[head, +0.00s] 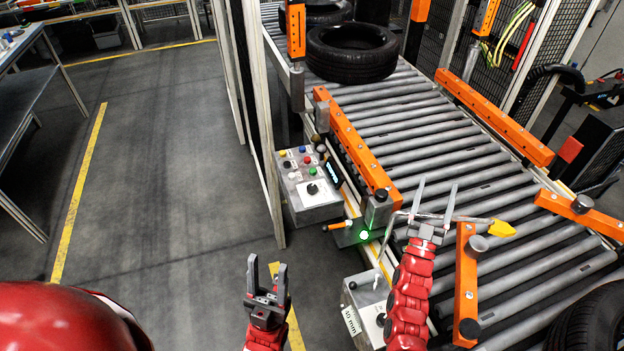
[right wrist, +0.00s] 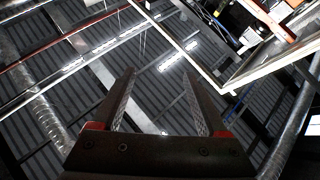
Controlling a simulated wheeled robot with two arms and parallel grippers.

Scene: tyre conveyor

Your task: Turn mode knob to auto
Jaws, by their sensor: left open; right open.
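The grey control box (head: 312,205) stands beside the conveyor in the middle of the head view. It carries several coloured buttons and a black mode knob (head: 312,188) on a white plate; the knob's setting is too small to read. My left gripper (head: 267,263) is open and empty, below and left of the box, apart from it. My right gripper (head: 437,184) is open and empty, right of the box and over the conveyor side in the picture. Its open fingers also show in the right wrist view (right wrist: 160,74), pointing at the ceiling structure.
The roller conveyor (head: 420,125) with orange guide rails carries a black tyre (head: 352,52). A green lamp (head: 364,235) glows below the box. A second small box (head: 367,305) stands near my right arm. A fence post (head: 262,120) rises left of the control box.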

